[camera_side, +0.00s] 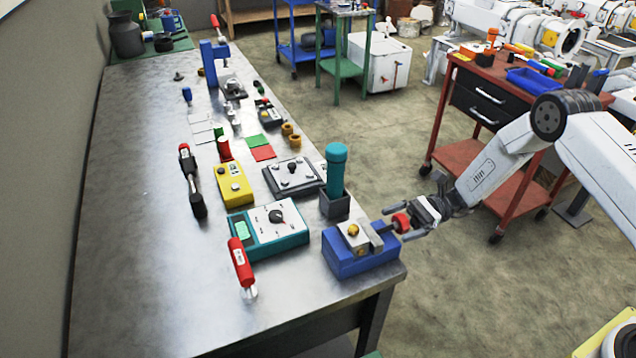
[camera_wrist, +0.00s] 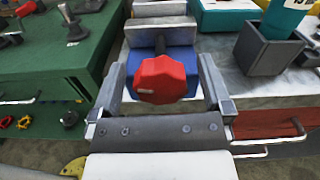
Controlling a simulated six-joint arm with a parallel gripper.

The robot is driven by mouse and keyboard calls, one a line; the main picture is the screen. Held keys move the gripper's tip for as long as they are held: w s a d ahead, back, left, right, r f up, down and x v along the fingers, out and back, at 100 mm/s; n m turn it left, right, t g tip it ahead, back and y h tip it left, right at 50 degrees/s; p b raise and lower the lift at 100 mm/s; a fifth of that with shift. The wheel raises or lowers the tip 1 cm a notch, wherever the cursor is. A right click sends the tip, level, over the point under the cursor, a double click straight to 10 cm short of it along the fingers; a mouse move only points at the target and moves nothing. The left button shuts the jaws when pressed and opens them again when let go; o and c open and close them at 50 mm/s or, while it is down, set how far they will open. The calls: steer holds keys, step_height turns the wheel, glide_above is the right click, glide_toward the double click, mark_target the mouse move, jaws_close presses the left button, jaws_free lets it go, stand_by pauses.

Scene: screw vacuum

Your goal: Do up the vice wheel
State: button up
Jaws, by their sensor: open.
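The blue vice (camera_side: 362,255) stands at the near right corner of the metal bench, with a brass-coloured piece (camera_side: 353,232) at its jaws. Its red wheel (camera_side: 401,222) sticks out to the right on a dark screw, past the bench edge. My gripper (camera_side: 400,222) is open, with its fingers on both sides of the wheel. In the wrist view the red wheel (camera_wrist: 160,80) sits between the two grey fingers, with a visible gap on each side. The blue vice body (camera_wrist: 185,60) is behind it.
A dark grey holder (camera_side: 334,204) with a teal cylinder stands just behind the vice. A teal meter (camera_side: 268,230) and a red-handled tool (camera_side: 241,266) lie to its left. A red tool cart (camera_side: 505,160) stands behind my arm.

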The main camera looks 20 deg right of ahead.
steer(key=shift+d, duration=2.85)
steer(key=shift+a, duration=3)
steer(key=c, duration=1.2)
steer(key=shift+n, duration=0.8)
steer(key=shift+c, duration=0.2)
steer(key=o, duration=1.2)
